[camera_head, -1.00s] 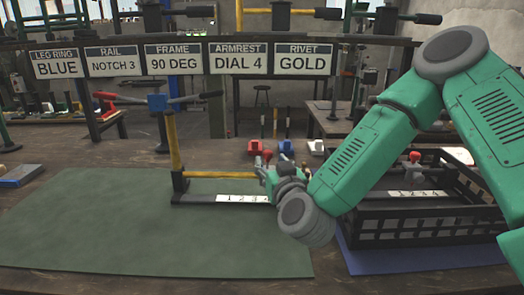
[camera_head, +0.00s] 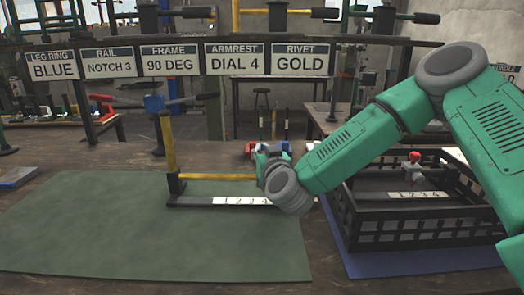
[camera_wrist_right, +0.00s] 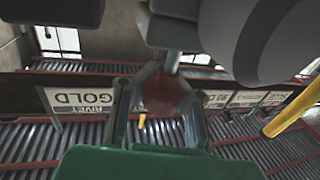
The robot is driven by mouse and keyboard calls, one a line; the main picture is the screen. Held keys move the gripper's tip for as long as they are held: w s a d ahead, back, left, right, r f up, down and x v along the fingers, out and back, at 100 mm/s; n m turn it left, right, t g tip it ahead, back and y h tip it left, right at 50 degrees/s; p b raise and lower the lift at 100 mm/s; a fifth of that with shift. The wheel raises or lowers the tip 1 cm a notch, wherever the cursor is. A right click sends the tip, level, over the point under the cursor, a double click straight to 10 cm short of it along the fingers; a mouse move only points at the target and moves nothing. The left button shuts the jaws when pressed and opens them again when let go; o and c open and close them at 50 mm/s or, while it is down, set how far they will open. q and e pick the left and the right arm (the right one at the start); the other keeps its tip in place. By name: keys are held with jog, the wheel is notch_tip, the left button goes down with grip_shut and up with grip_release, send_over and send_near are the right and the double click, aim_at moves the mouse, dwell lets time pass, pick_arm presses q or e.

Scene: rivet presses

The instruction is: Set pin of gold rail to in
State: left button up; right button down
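The gold rail (camera_head: 216,176) is a yellow bar with a yellow upright (camera_head: 168,140), on a black base with a white strip marked 1 to 4 (camera_head: 240,201). My right gripper (camera_head: 262,150) is at the rail's right end and covers that end and its pin in the head view. In the right wrist view my right gripper (camera_wrist_right: 165,85) has its fingers close around a dark red knob (camera_wrist_right: 165,98), seemingly against both sides. A grey shaft (camera_wrist_right: 171,62) joins the knob. My left gripper is not in view.
A black basket (camera_head: 400,238) holding another numbered base with a red-knobbed pin (camera_head: 413,157) stands right on a blue mat (camera_head: 425,263). A sign board (camera_head: 205,59) spans the back. Small red and blue items (camera_head: 280,147) sit behind the gripper.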

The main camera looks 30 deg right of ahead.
notch_tip(320, 180, down, 2)
jog(key=shift+f, duration=0.1)
dwell(0.4)
jog(key=c, duration=1.4)
grip_release()
jog(key=v, duration=1.2)
